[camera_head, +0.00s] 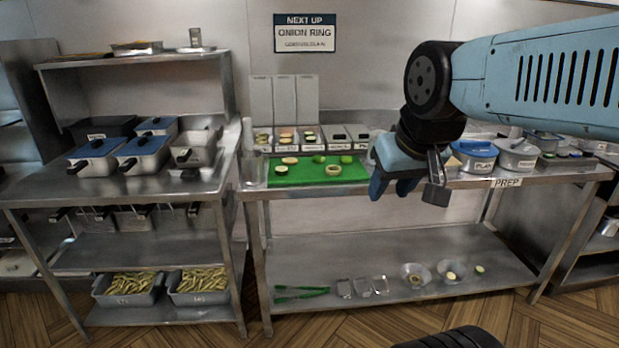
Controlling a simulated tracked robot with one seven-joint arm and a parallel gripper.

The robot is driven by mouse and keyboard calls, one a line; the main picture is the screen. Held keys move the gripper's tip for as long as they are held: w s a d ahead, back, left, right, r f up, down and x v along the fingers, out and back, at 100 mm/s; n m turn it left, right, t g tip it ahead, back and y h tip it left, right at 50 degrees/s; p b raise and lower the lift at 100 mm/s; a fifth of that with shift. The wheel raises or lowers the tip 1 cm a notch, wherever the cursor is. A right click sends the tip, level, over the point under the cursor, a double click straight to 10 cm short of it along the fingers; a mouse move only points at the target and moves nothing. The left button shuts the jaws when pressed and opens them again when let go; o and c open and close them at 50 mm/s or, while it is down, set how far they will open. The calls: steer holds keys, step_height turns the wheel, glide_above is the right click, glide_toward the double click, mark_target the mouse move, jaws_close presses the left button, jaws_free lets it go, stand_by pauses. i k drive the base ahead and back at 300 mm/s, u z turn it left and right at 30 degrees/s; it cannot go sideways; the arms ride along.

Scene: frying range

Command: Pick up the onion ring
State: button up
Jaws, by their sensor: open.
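A small tan ring-shaped piece, which looks like the onion ring (333,170), lies near the front edge of the green cutting board (308,180) on the prep table. At this size I cannot be fully sure of it. My gripper (408,191) is open and empty. It hangs at the right of the board in the picture, apart from the ring, with its fingers pointing down. It hides part of the tabletop behind it.
Other small round slices (282,169) and green pieces (346,159) lie close around the ring. Food bins (310,138) stand behind the board. Lidded pots (516,154) stand at right. The steel prep table (450,180) has a lower shelf with bowls and tongs.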

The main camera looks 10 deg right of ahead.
mark_target(333, 173)
steer(key=k, duration=0.45)
steer(key=z, duration=0.2)
steer(key=i, duration=0.9)
steer(key=u, duration=0.05)
steer(key=k, duration=0.5)
steer(key=u, duration=0.35)
steer(key=i, duration=1)
steer(key=z, duration=0.45)
